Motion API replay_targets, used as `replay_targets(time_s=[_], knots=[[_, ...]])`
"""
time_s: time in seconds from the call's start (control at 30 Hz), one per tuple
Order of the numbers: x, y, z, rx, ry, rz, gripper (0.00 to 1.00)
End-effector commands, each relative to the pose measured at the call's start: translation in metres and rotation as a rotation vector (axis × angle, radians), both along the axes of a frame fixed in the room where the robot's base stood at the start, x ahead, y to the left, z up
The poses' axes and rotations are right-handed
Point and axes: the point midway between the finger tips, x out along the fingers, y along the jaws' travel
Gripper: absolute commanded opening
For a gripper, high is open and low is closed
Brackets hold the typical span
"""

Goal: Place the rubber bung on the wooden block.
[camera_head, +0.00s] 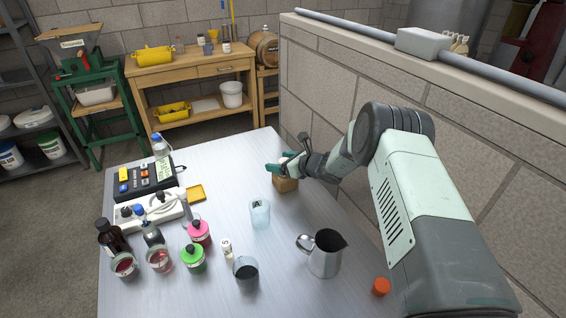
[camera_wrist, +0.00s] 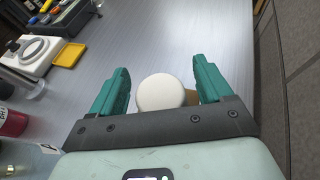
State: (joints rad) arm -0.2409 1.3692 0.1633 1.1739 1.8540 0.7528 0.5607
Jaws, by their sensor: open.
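The wooden block (camera_head: 286,184) is a small brown block on the far right part of the metal table. Its tan edge also shows in the wrist view (camera_wrist: 191,97). A round white piece, which looks like the rubber bung (camera_wrist: 161,91), sits over the block between my fingers. In the head view my gripper mostly hides it. It appears to rest on the block, though the contact is hidden. My gripper (camera_head: 280,163) is open just above the block. In the wrist view its green fingers (camera_wrist: 161,68) stand either side of the bung, with gaps.
A clear beaker (camera_head: 260,214) stands in front of the block, and a steel jug (camera_head: 325,254) and an orange cap-like piece (camera_head: 381,287) nearer. Bottles and jars crowd the left. A block wall (camera_head: 455,150) rises close on the right.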

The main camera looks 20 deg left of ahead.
Motion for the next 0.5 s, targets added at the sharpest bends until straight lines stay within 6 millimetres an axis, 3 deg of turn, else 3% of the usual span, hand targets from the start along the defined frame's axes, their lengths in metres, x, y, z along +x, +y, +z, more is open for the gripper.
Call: replay_targets(time_s=[0.17,0.5], knots=[[-0.003,-0.01,0.007,0.001,0.002,-0.002,0.79],[-0.027,-0.07,0.034,0.0,0.001,-0.004,0.79]])
